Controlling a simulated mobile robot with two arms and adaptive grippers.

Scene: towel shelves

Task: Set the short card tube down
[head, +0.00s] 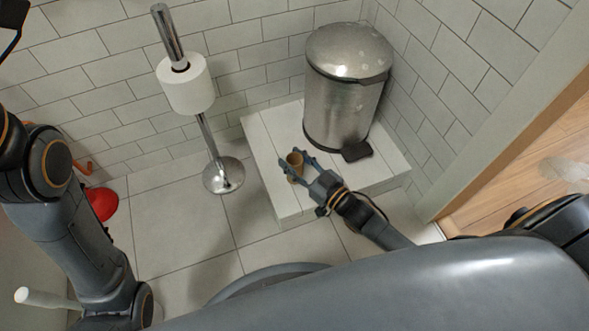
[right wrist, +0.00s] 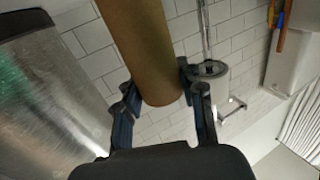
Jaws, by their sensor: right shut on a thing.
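The short card tube (head: 295,158) is a brown hollow cylinder, seen in the head view from above with its open end up. My right gripper (head: 298,160) is shut on it, with one finger on each side. In the right wrist view the tube (right wrist: 147,50) stands between the fingers of the gripper (right wrist: 158,98). The tube is over the left part of the low white tiled step (head: 262,148). I cannot tell whether its bottom touches the step. My left arm is at the left edge; I cannot make out its gripper.
A metal pedal bin (head: 342,95) stands on the step, behind and right of the tube. A chrome stand with a white paper roll (head: 186,84) is on the floor to the left. A red plunger (head: 102,203) lies further left. The step's front left is clear.

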